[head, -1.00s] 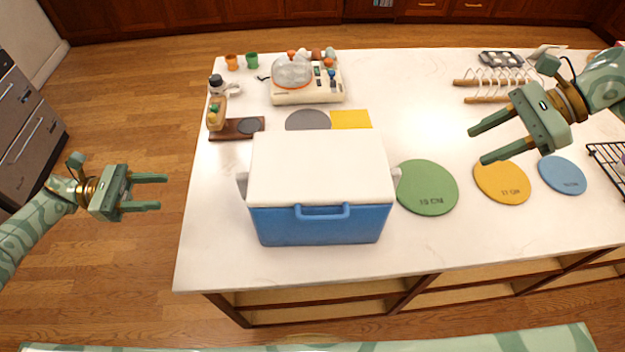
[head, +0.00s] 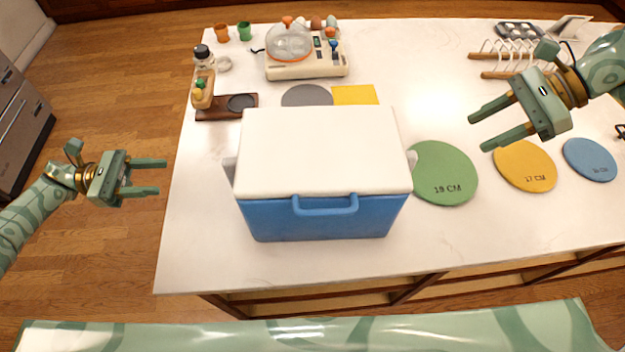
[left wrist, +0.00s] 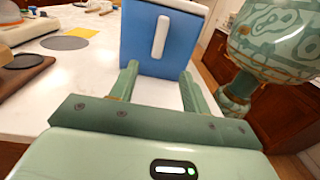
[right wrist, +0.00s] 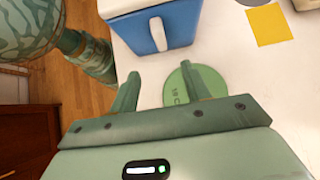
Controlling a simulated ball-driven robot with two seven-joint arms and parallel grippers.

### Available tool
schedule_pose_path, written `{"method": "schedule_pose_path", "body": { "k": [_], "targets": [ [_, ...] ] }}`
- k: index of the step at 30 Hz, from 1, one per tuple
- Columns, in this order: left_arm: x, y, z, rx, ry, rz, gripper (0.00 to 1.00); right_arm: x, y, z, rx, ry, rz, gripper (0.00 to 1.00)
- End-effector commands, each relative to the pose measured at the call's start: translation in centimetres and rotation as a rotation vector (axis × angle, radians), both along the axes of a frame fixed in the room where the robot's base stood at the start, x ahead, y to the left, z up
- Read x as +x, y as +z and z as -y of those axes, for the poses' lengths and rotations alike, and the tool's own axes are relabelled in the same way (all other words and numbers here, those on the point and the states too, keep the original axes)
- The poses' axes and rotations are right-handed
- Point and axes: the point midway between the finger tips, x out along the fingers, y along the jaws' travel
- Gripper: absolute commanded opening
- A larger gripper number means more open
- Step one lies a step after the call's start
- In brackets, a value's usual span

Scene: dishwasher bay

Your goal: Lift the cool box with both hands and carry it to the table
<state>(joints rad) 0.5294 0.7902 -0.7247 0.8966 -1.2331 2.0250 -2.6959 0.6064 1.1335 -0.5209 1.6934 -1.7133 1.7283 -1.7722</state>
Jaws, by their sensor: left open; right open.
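The cool box (head: 318,219) is blue with a white lid and stands upright on the white table (head: 250,272). It has a blue front handle and a pale handle at each end. My left gripper (head: 165,177) is open and empty, left of the box and apart from it. My right gripper (head: 480,133) is open and empty, to the right of the box above the table. In the left wrist view, the box's end with its pale handle (left wrist: 160,37) shows beyond the fingers. In the right wrist view, the other end handle (right wrist: 158,34) shows beyond the fingers.
Green (head: 443,174), yellow (head: 525,166) and blue (head: 590,160) discs lie right of the box. Behind it are a grey disc, a yellow square (head: 355,95), a wooden board (head: 215,112) and an appliance (head: 305,67). A rack (head: 505,60) stands at the back right. The table's front strip is clear.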

Motion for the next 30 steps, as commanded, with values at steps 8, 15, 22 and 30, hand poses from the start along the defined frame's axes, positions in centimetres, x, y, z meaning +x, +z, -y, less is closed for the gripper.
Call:
{"method": "schedule_pose_path", "body": {
  "k": [8, 15, 22, 30],
  "targets": [
    [-0.1, 0.0, 4.8, -0.004, -0.003, 0.001, 0.47, -0.1, -3.4, -3.5, 0.004, 0.003, -0.001, 0.47],
    [-0.1, 0.0, 9.7, -0.005, -0.003, 0.000, 0.47, -0.1, -6.8, -6.9, 0.004, 0.001, -0.003, 0.47],
    [0.0, 0.0, 13.5, -0.004, -0.001, -0.001, 0.47, -0.1, -9.6, -9.6, 0.003, 0.000, -0.003, 0.47],
    [0.0, 0.0, 15.6, -0.001, 0.000, -0.001, 0.47, 0.0, -11.0, -11.0, 0.001, 0.000, -0.001, 0.47]
  ]
}}
